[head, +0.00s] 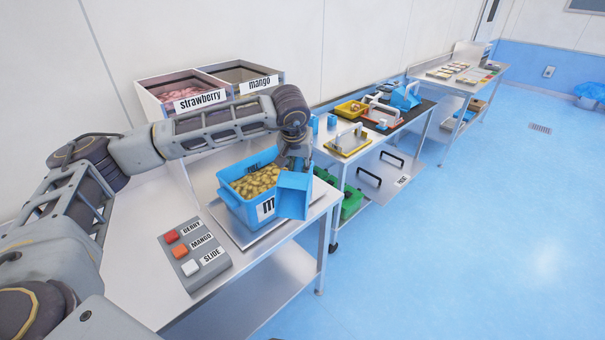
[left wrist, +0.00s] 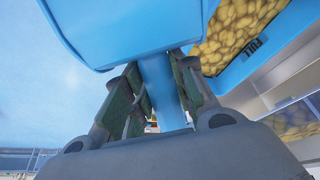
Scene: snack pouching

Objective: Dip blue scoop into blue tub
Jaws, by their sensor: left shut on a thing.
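The blue tub (head: 238,202) stands on the near steel table and holds yellow mango pieces; its front label is partly hidden. My left gripper (head: 296,160) is above the tub's right side, shut on the blue scoop (head: 293,196). The scoop hangs at the tub's right front corner and overlaps its label in the head view. In the left wrist view, the gripper (left wrist: 160,95) grips the scoop's handle, and the scoop (left wrist: 120,25) fills the top. The tub (left wrist: 250,65) shows at upper right there, with a "FULL" mark inside. My right gripper is not in view.
A grey button panel (head: 194,250) with BERRY, MANGO and SLIDE labels lies left of the tub. Strawberry (head: 185,92) and mango (head: 245,75) bins stand behind. A second table (head: 375,140) with trays and a blue scoop-like item stands to the right. The floor at right is clear.

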